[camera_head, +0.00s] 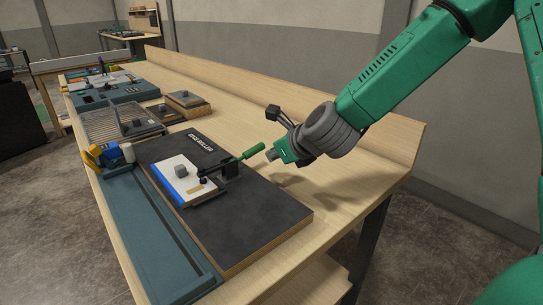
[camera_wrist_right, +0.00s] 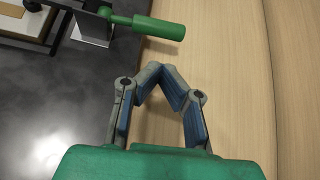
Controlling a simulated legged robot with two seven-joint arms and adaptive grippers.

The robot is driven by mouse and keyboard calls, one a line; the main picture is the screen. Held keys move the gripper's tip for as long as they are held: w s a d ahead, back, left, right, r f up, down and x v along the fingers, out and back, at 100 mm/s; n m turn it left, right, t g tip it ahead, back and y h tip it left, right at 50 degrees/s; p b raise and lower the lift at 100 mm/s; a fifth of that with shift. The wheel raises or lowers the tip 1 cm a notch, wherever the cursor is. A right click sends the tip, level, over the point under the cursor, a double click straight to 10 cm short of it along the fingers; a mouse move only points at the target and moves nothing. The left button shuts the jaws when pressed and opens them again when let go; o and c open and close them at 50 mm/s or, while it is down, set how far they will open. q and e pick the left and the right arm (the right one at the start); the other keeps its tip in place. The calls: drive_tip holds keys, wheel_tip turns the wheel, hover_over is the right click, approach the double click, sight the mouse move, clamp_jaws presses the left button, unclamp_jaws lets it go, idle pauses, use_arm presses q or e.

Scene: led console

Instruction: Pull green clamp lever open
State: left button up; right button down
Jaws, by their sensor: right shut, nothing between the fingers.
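The green clamp lever (camera_head: 243,157) sticks out to the right from a dark clamp (camera_head: 228,171) on a black board (camera_head: 246,213). In the right wrist view the lever's green handle (camera_wrist_right: 158,27) lies at the top, above my fingertips and apart from them. My right gripper (camera_head: 272,154) is just right of the handle's end in the head view. Its fingertips meet in the right wrist view (camera_wrist_right: 163,68), shut with nothing between them. My left gripper is not in view.
A white plate with a blue edge (camera_head: 175,181) and a grey block sits by the clamp. A teal rail (camera_head: 149,233) runs along the bench's left edge. Other fixtures stand farther back. The wooden bench top (camera_head: 310,167) right of the board is clear, up to a raised back edge.

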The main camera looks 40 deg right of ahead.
sight(250, 154)
drive_tip(key=x, duration=0.6)
drive_tip(key=shift+a+f+b, duration=0.1)
drive_tip(key=shift+a+b, duration=0.05)
drive_tip(key=shift+b, duration=0.15)
drive_tip(key=shift+w+a+f, duration=0.15)
drive_tip(key=shift+w, duration=0.25)
drive_tip(key=shift+d+f, duration=0.1)
drive_tip(key=shift+d, duration=0.1)
drive_tip(key=shift+r+h, duration=0.25)
drive_tip(key=shift+h, duration=0.05)
drive_tip(key=shift+a+n, duration=0.1)
drive_tip(key=shift+n, duration=0.2)
